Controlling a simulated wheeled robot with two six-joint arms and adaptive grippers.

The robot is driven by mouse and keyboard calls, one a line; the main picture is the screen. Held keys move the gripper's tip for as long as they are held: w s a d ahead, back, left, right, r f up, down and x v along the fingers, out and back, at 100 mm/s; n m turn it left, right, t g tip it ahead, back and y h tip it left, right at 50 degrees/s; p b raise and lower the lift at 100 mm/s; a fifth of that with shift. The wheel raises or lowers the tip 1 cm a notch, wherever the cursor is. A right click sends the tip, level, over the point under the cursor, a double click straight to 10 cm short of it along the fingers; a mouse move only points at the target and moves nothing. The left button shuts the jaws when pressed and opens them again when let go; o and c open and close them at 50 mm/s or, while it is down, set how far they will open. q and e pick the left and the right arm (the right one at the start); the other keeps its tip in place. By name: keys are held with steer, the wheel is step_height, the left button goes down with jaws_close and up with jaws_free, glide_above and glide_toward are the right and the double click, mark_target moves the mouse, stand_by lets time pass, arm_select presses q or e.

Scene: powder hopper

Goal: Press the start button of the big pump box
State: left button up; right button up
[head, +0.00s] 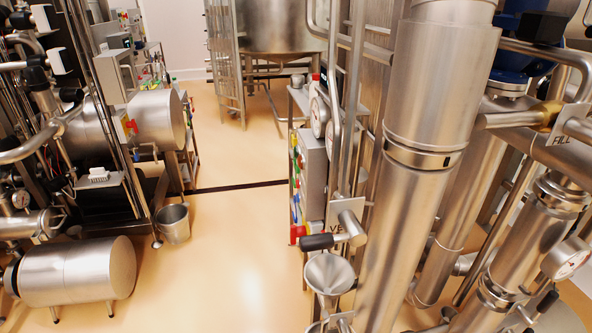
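A tall grey box (314,168) stands right of the middle, with a column of small coloured parts, green, blue, yellow and red, along its left-facing side. That side is seen at a steep angle, so I cannot tell which part is a start button. A smaller light grey box (116,76) sits among the pipework at the upper left. I cannot tell from any readable label which of them is the big pump box. Neither of my grippers is in view.
A funnel (329,273) and a black-handled valve (317,242) stand near the box. A bucket (173,223) and a horizontal steel cylinder (78,272) are at left. The middle floor (235,245) is clear.

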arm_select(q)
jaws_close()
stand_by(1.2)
